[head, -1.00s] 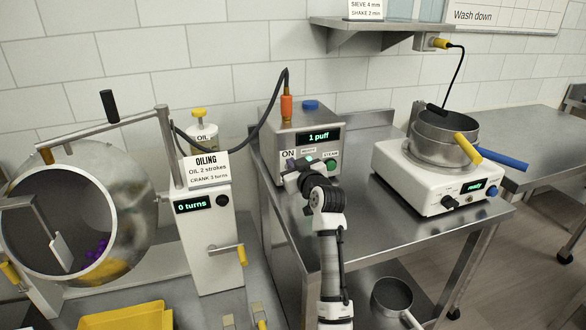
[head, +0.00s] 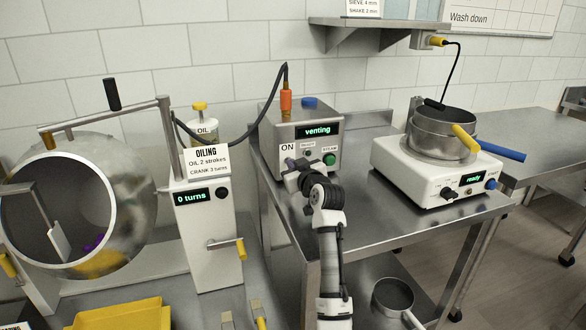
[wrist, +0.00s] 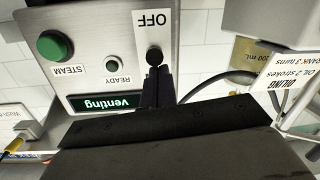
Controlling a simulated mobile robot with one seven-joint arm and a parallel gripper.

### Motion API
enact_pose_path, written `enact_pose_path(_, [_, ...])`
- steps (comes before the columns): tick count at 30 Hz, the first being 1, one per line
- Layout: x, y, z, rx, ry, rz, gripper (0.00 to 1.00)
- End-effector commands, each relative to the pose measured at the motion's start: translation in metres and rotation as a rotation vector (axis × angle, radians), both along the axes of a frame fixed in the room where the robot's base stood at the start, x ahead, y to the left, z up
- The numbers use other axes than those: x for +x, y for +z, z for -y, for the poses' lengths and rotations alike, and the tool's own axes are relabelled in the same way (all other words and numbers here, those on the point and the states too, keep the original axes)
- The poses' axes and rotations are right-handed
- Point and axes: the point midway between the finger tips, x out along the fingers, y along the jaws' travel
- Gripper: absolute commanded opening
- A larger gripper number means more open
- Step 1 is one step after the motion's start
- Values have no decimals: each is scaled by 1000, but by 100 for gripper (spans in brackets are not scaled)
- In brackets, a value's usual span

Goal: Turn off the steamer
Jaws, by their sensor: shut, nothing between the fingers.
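The steamer (head: 270,142) is a metal box on the steel table, with a display (head: 318,130) that reads "venting". In the wrist view its front panel (wrist: 100,25) appears upside down, with a green STEAM button (wrist: 55,46), a READY lamp (wrist: 113,65) and an OFF label (wrist: 153,20). A dark round-tipped switch lever (wrist: 154,57) sits beside the OFF label, tip toward it. My gripper (wrist: 155,80) is shut and empty, its fingertips right at the lever; I cannot tell if they touch. In the head view my gripper (head: 291,178) is in front of the panel, below the ON label (head: 288,148).
A hose with an orange grip (head: 286,102) rises from the steamer's top. A drum (head: 130,160) and a crank unit (head: 207,240) stand left. A white sieve machine (head: 400,180) with a pan stands right. Bare tabletop lies between steamer and sieve machine.

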Motion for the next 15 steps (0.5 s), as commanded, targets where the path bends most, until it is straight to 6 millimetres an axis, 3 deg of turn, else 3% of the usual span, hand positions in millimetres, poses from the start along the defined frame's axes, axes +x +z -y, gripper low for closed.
enact_pose_path(9, [-3,1,1,-1,-1,1,0])
enact_pose_path(15, [-26,1,11,0,-2,4,0])
